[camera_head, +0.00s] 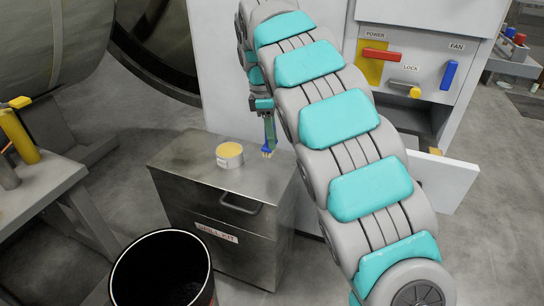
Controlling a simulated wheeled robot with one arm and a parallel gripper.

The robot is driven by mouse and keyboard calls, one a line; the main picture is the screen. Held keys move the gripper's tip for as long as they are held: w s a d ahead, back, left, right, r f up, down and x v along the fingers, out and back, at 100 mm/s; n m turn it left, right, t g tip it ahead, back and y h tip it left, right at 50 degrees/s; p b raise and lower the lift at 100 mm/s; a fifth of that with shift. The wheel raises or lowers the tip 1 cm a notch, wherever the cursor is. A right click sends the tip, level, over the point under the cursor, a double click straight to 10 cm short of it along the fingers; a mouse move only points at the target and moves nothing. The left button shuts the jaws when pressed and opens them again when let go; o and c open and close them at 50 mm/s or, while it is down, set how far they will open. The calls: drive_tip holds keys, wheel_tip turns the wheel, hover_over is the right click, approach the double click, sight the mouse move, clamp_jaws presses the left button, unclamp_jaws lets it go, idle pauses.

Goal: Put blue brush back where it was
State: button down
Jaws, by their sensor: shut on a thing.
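The blue brush (266,148) hangs from my gripper (264,107), with its blue part and pale bristle end pointing down. My gripper is shut on its upper part. The arm comes in from the lower right and covers part of the view beside it. The brush is above or near the right part of the metal cabinet top (200,180), just right of a round tin (229,155) with yellowish contents. I cannot tell whether the bristles touch the cabinet top.
A dark open bin (162,270) stands in front of the cabinet. A workbench (45,190) with a yellow cylinder (18,136) is at the left. A panel with a red handle (381,55), a yellow-ended lock lever (414,92) and a blue handle (449,75) stands behind the arm.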

drive_tip(key=shift+f, duration=3.3)
drive_tip(key=shift+f, duration=0.15)
drive_tip(key=c, duration=0.6)
unclamp_jaws()
drive_tip(key=shift+c, duration=0.2)
drive_tip(key=r, duration=0.4)
drive_tip(key=a+r+p, duration=0.1)
drive_tip(key=r, duration=0.7)
drive_tip(key=shift+a+r+p, duration=0.2)
drive_tip(key=shift+p, duration=0.15)
